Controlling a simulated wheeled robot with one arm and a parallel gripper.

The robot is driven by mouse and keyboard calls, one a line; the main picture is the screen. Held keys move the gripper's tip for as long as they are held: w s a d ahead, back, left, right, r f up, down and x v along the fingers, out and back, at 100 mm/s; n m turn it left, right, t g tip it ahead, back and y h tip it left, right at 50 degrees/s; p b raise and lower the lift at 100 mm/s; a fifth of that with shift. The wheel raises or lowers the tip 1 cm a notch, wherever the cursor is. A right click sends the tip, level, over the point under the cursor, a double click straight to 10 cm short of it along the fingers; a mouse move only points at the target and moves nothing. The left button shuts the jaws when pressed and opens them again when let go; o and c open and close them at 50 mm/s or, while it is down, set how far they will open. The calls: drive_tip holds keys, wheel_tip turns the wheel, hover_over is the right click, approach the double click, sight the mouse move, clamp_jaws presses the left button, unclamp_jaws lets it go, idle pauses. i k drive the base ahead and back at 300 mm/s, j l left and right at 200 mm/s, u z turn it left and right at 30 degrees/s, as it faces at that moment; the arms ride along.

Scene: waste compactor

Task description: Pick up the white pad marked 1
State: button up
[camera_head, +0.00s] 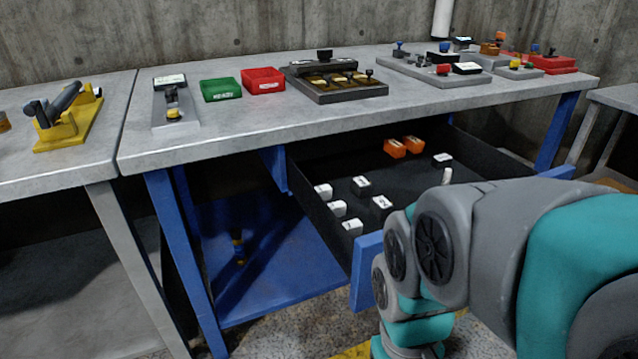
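Several small white pads with dark marks lie in the open black drawer (325,160). On the left side are a rear-left pad (323,192), a pad in front of it (338,208) and a front pad (352,227). In the middle are two more, a farther pad (360,186) and a nearer pad (382,204). Another white-topped pad (442,159) lies at the back right. The marks are too small to read, so I cannot tell which is 1. My arm covers the drawer's right front. My gripper is not visible.
Two orange blocks (404,146) sit at the drawer's back. The grey workbench top (230,125) above holds a green tray (220,90), a red tray (263,80) and a dark panel (335,88). The blue drawer front (367,270) is partly behind my arm.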

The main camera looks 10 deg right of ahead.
sight(338, 207)
drive_tip(key=l, duration=1.15)
drive_tip(key=k+l, duration=0.1)
drive_tip(key=l, duration=1.1)
